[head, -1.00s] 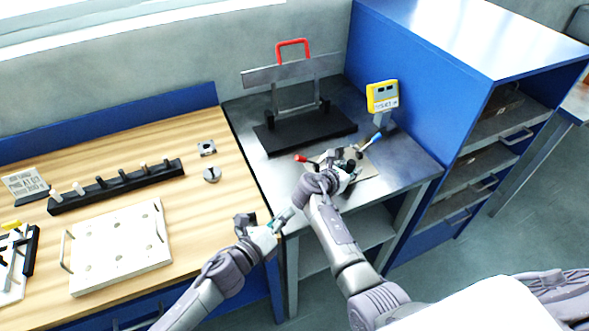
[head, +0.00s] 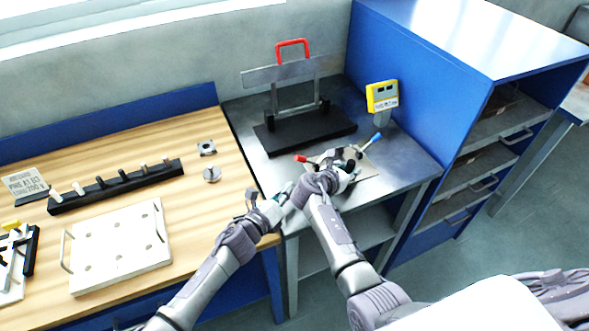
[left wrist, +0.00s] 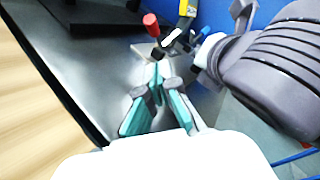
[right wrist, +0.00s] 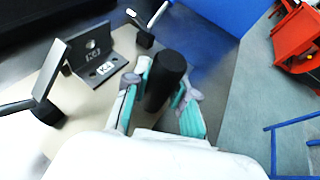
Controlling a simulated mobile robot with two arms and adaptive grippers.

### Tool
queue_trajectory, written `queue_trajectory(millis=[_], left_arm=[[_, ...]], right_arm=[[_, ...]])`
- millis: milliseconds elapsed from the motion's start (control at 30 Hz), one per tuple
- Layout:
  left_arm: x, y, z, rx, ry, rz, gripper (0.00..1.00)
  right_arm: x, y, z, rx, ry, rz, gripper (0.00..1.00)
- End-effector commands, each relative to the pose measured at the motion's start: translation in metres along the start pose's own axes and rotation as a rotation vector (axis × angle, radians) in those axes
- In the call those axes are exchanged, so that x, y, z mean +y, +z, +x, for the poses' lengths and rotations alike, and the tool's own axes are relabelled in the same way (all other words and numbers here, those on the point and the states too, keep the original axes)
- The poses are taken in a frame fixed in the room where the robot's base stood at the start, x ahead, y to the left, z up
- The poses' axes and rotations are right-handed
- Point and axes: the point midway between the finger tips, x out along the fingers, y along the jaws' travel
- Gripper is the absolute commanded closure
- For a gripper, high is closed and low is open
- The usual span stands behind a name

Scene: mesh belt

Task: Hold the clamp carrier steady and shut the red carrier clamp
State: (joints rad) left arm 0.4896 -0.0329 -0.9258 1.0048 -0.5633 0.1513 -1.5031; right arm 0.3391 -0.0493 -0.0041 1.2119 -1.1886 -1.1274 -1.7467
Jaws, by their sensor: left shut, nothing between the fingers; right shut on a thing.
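The clamp carrier is a pale plate (right wrist: 85,125) on the steel bench, with a dark bracket (right wrist: 97,55) on it. Its red carrier clamp (head: 300,158) has a red-tipped lever sticking out to the left; the red tip (left wrist: 151,24) also shows in the left wrist view. A blue-tipped lever (head: 376,137) points up right. My right gripper (head: 346,168) is over the carrier, shut on a black upright post (right wrist: 168,72). My left gripper (head: 287,190) is shut and empty (left wrist: 158,85) near the bench's front edge, apart from the red tip.
A black stand with a red handle (head: 292,42) is behind the carrier. A yellow device (head: 383,96) stands at the blue cabinet (head: 420,60). The wooden table (head: 190,225) on the left holds a white plate (head: 118,250) and a black peg rail (head: 115,188).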

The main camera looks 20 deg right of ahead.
Motion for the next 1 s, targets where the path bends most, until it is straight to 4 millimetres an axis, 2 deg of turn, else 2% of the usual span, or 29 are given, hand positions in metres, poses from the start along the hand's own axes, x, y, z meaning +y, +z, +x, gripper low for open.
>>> queue_trajectory(millis=[33, 233, 400, 600, 1000], left_arm=[[-0.002, -0.001, 0.010, 0.000, 0.000, -0.003, 1.00], [-0.002, -0.001, 0.036, 0.001, -0.001, -0.004, 1.00], [-0.001, 0.019, 0.054, 0.001, 0.000, 0.001, 1.00], [-0.001, 0.027, 0.061, 0.001, -0.001, -0.001, 1.00], [-0.001, 0.028, 0.062, 0.003, 0.001, 0.002, 1.00]], right_arm=[[0.000, 0.000, 0.000, 0.000, 0.000, 0.000, 1.00], [0.000, 0.000, 0.000, 0.000, 0.000, 0.000, 1.00], [0.000, 0.000, 0.000, 0.000, 0.000, 0.001, 1.00], [0.000, 0.000, 0.000, 0.000, 0.000, 0.001, 1.00], [0.000, 0.000, 0.000, 0.001, 0.000, 0.000, 1.00]])
